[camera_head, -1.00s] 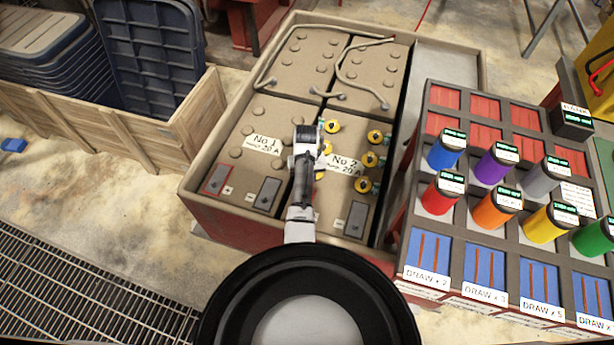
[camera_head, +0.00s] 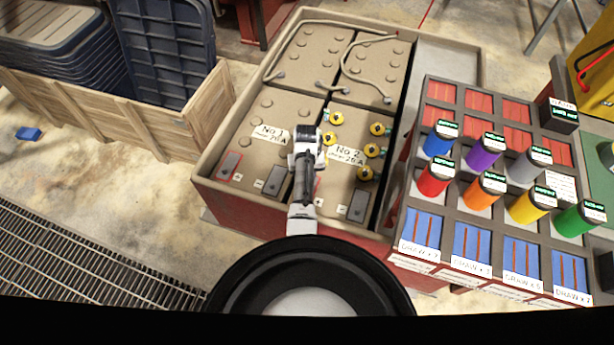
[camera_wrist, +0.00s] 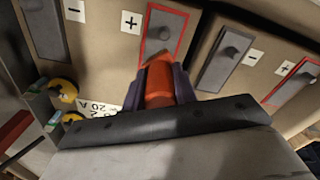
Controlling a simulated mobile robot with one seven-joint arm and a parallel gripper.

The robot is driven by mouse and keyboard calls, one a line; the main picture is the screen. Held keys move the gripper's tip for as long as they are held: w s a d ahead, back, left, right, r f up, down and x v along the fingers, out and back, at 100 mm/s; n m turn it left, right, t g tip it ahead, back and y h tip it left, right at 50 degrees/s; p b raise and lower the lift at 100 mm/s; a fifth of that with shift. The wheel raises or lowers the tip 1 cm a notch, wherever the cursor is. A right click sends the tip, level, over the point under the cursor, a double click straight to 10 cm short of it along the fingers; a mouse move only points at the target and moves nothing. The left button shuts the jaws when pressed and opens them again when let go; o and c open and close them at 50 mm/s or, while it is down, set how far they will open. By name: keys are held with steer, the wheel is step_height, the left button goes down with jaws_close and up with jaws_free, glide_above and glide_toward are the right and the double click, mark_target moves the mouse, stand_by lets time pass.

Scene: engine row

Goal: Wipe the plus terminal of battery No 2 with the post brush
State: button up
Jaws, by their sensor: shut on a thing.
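Battery No 2 (camera_head: 331,198) is a tan block with yellow caps, at the near right of the battery tray. In the wrist view its plus terminal (camera_wrist: 166,29) is a grey post on a red-outlined pad beside a "+" label. My gripper (camera_wrist: 160,88) is shut on an orange piece, which I take for the post brush (camera_wrist: 159,78). Its far end points at the near edge of this pad; I cannot tell whether it touches. In the head view my wrist covers this terminal, and the fingers and brush are hidden. The minus terminal (camera_head: 357,206) lies to the right.
Battery No 1 (camera_head: 244,150) adjoins on the left, with its own red-outlined plus pad (camera_head: 229,166). Cables (camera_head: 350,68) run over the rear batteries. A rack (camera_head: 398,205) of coloured cylinders stands close on the right. A wooden crate (camera_head: 150,120) is at the left.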

steer(key=shift+r+p, duration=1.85)
steer(key=shift+r, duration=0.8)
steer(key=shift+s+f, duration=0.1)
steer(key=shift+f, duration=0.05)
